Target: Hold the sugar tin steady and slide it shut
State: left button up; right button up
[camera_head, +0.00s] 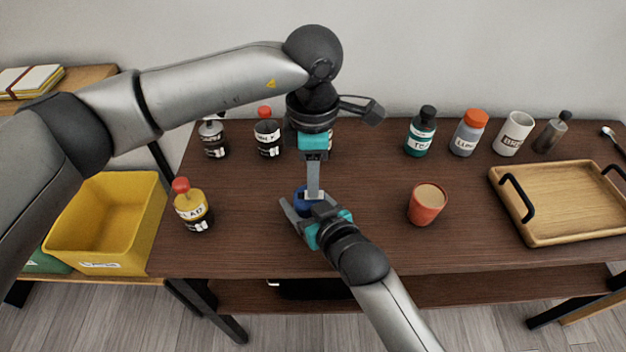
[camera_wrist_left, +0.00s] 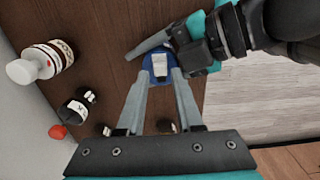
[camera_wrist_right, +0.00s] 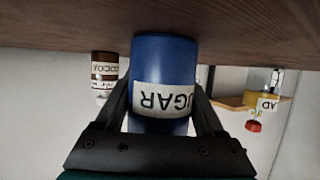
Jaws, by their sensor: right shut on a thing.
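The blue sugar tin (camera_head: 301,204) stands on the brown table, partly hidden by both grippers. In the right wrist view the tin (camera_wrist_right: 165,65) appears upside down, with its white label reading SUGAR. My right gripper (camera_head: 305,212) is shut around its sides. My left gripper (camera_head: 315,192) points down from above, its tips close over the tin's top. In the left wrist view its fingers are apart, with the tin (camera_wrist_left: 160,79) and a pale piece (camera_wrist_left: 161,62) on its top showing beyond them. I cannot tell whether the tips touch it, or how far the top is open.
An orange cup (camera_head: 427,205) stands to the right, a yellow jar with a red top (camera_head: 191,208) to the left. Several bottles and a white mug (camera_head: 514,133) line the back. A wooden tray (camera_head: 560,200) lies at far right. A yellow bin (camera_head: 105,225) is left of the table.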

pick_arm(q)
jog(key=shift+f, duration=0.95)
jog(key=shift+c, duration=0.2)
grip_shut()
dwell(0.6)
